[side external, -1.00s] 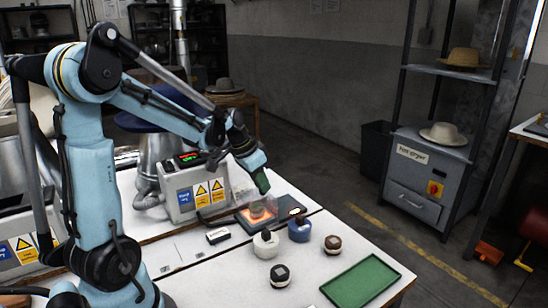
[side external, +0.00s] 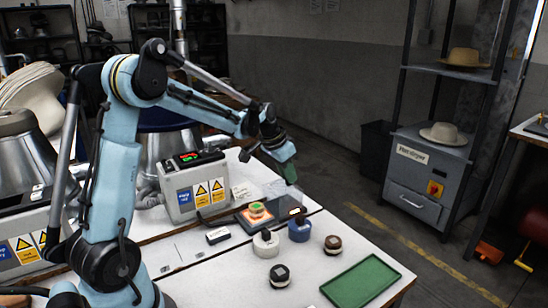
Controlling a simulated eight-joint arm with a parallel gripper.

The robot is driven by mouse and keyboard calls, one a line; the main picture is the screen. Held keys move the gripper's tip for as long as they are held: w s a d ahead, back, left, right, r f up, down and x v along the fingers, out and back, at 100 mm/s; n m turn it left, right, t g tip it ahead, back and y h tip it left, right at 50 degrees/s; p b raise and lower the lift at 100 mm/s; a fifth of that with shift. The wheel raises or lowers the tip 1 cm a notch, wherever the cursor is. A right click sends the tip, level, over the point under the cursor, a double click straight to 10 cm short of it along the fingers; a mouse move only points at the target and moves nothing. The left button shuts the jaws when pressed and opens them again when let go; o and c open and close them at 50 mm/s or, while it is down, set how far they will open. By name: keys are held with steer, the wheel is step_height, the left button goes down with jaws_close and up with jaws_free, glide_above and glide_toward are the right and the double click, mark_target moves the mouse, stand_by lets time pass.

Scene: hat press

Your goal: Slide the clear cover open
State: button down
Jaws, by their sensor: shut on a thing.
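The clear cover (side external: 276,190) is a faint see-through shape, hard to make out, behind and to the right of the glowing orange plate (side external: 246,219). A small round piece with a green top (side external: 257,210) sits on the plate, now in plain view. My gripper (side external: 290,178) is at the cover's right side, above the back right of the plate. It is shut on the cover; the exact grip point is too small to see.
A control box (side external: 196,186) with warning labels stands left of the plate. A white pot (side external: 266,245), a blue pot (side external: 299,230), two dark-topped pieces (side external: 333,246) (side external: 280,276) and a green tray (side external: 362,284) are in front and to the right. A small white block (side external: 218,236) lies left.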

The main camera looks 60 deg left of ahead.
mark_target(273, 191)
steer(key=c, duration=1.1)
jaws_free()
steer(key=shift+r, duration=0.1)
steer(key=v, duration=1.2)
steer(key=s+d+f+t, duration=0.1)
steer(key=s+d+f, duration=0.1)
steer(key=s+d, duration=0.2)
steer(key=s+d+f+t, duration=0.1)
steer(key=s+d, duration=0.3)
steer(key=d, duration=0.4)
steer(key=s+d+f, duration=0.4)
steer(key=d, duration=0.2)
steer(key=shift+d+t, duration=0.25)
steer(key=shift+t, duration=0.15)
